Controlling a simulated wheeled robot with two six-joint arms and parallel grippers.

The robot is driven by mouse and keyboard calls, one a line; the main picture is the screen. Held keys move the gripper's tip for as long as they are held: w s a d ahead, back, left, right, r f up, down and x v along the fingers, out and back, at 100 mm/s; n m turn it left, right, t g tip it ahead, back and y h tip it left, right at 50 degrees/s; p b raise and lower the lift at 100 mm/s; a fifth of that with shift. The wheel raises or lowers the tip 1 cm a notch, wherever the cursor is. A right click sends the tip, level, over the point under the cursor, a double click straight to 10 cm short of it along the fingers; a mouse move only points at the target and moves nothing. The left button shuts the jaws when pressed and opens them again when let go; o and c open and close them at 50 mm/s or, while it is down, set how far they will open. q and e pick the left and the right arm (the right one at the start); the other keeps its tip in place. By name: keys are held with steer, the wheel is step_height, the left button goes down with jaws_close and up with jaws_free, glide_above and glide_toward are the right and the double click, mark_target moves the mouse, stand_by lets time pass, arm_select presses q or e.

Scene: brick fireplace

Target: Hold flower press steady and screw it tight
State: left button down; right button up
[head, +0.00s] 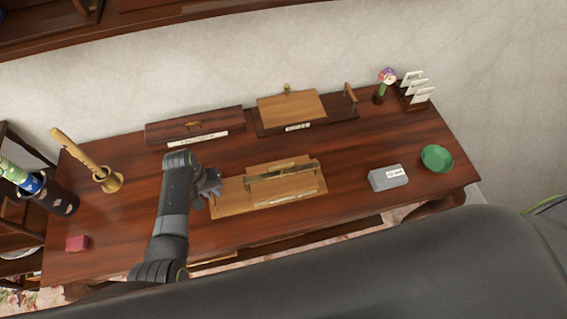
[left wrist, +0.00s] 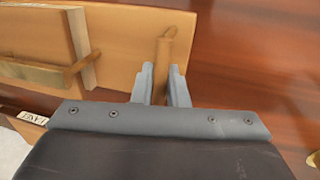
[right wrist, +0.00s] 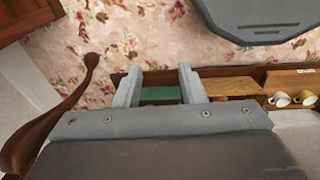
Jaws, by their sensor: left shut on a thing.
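The flower press (head: 232,203) is a light wooden board with a raised block and a brass bar (head: 285,173) across it, lying mid-table. In the left wrist view its board (left wrist: 125,50) fills the upper left, with the brass bar at far left. My left gripper (head: 213,190) is at the press's left end. In the left wrist view its fingers (left wrist: 160,85) are closed around an upright wooden peg (left wrist: 163,55) on the board. My right gripper (right wrist: 158,88) shows only in the right wrist view, with fingers apart and nothing between them, away from the press.
A grey labelled box (head: 388,178) and green bowl (head: 437,157) are at right. A long wooden box (head: 220,122), a board with a wooden panel (head: 290,107) and a card rack (head: 415,95) stand behind.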

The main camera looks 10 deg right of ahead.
steer(key=shift+c, duration=0.4)
steer(key=w+a+r+n+g+y, duration=0.65)
steer(key=w+a+r+n, duration=1.05)
steer(key=n, duration=0.5)
steer(key=m+t+h, duration=0.1)
steer(key=m+t, duration=0.2)
steer(key=t, duration=0.2)
glide_toward(281, 165)
steer(key=x, duration=0.8)
steer(key=shift+s+f, duration=0.15)
steer(key=shift+f, duration=0.05)
steer(key=shift+m, duration=0.3)
jaws_close()
